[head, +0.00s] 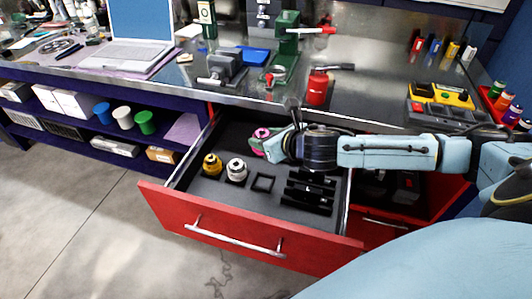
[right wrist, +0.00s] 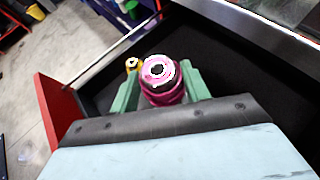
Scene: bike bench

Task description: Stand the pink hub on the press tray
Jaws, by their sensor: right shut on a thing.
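My right gripper (head: 268,146) reaches in from the right over the open drawer. It is shut on the pink hub (head: 260,134). In the right wrist view the hub (right wrist: 160,82) sits between the two green fingers (right wrist: 158,88), its round end with a dark hole facing the camera. The hub appears to be above the drawer floor; the exact height is unclear. A green press (head: 288,52) with a red-tipped lever stands on the bench behind the drawer. I cannot clearly make out its tray. My left gripper is not in view.
The red-fronted drawer (head: 262,236) holds a yellow hub (head: 212,164) and a white hub (head: 237,169) beside an empty square recess (head: 263,184).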

